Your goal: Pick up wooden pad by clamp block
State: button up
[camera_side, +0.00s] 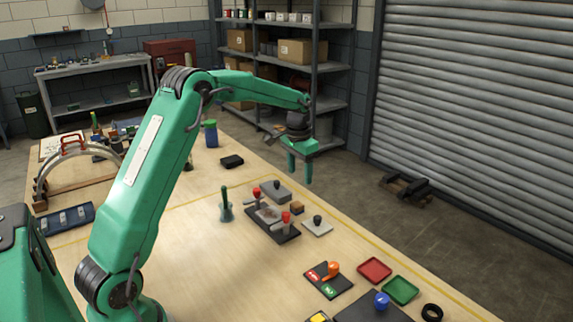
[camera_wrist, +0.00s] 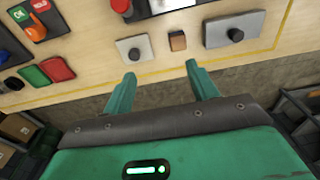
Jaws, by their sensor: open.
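The wooden pad (camera_side: 297,208) is a small brown block lying on the table beside a dark fixture with red-knobbed clamps, probably the clamp block (camera_side: 286,238). In the wrist view the pad (camera_wrist: 178,41) lies beyond my fingertips, between two knobbed plates. Part of the clamp block (camera_wrist: 130,14) shows at the top edge of that view. My gripper (camera_side: 300,172) is open and empty, above and beyond the pad in the side view, with its fingers pointing down. In the wrist view my gripper (camera_wrist: 160,70) has its fingers wide apart with nothing between them.
A light plate with a black knob (camera_side: 317,227) and a darker knobbed plate (camera_side: 269,187) flank the pad. A green-handled tool (camera_side: 226,208) stands left of the clamp block. Red (camera_side: 374,270) and green (camera_side: 401,290) trays lie nearer the front right.

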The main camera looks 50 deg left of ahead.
send_over(297, 204)
jog(key=shift+g, duration=0.4)
notch_tip(297, 204, down, 7)
jog(key=shift+f, duration=4)
jog(key=c, duration=1)
jog(key=shift+r, duration=0.1)
jog(key=shift+c, duration=0.3)
jog(key=shift+r, duration=0.7)
jog(key=r, duration=0.1)
jog(key=d+r, duration=0.1)
jog(key=r, duration=0.1)
jog(key=shift+s, duration=0.1)
jog(key=s+d+r, duration=0.2)
jog(key=d+r, duration=0.4)
jog(key=d, duration=0.4)
jog(key=shift+d+r, duration=0.25)
jog(key=shift+d, duration=0.05)
